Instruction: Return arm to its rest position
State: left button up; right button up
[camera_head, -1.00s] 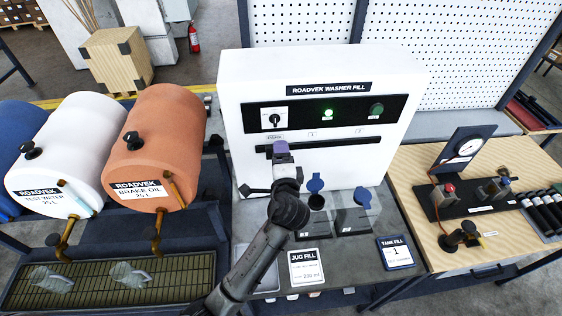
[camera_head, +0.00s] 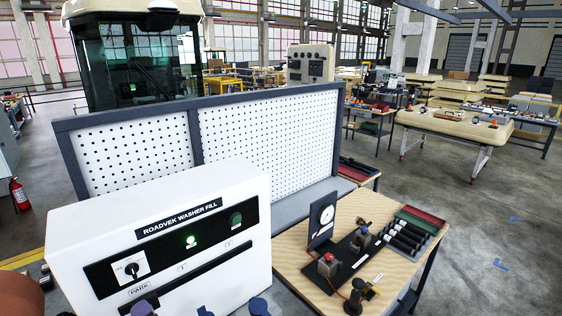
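The white Roadvek washer fill machine (camera_head: 165,235) stands at the lower left. Its black panel has a dial (camera_head: 131,269) by a PARK label, a lit green light (camera_head: 191,241) and a dark green button (camera_head: 236,219). The tops of a purple part (camera_head: 142,308) and a blue cap (camera_head: 259,306) show at the bottom edge. The bench in front of the machine is mostly below the picture.
A wooden bench (camera_head: 290,262) at right carries a gauge stand (camera_head: 322,222), fittings and several dark cylinders. A white pegboard (camera_head: 270,135) stands behind the machine. A fire extinguisher (camera_head: 19,194) is at far left. Open floor (camera_head: 480,215) lies to the right.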

pick_arm(q)
jog(key=f+n+h, duration=0.1)
jog(key=n, duration=0.1)
jog(key=s+d+f+n+g+h, duration=0.1)
jog(key=n+h, duration=0.1)
jog(key=shift+d, duration=0.15)
jog(key=s+d+f+n+g+h+p, duration=0.1)
jog(key=s+d+n+h+p, duration=0.1)
jog(key=s+d+h, duration=0.55)
jog(key=s+f+g+h+p, duration=0.1)
jog(key=s+f, duration=0.4)
jog(key=s, duration=0.7)
jog(key=s+f+m+g+h+p, duration=0.1)
jog(key=s+f+g+p, duration=0.2)
jog(key=s, duration=1)
notch_tip(320, 180, down, 3)
jog(key=shift+s+d+g, duration=0.15)
jog(key=shift+d+g, duration=0.3)
jog(key=shift+g, duration=0.75)
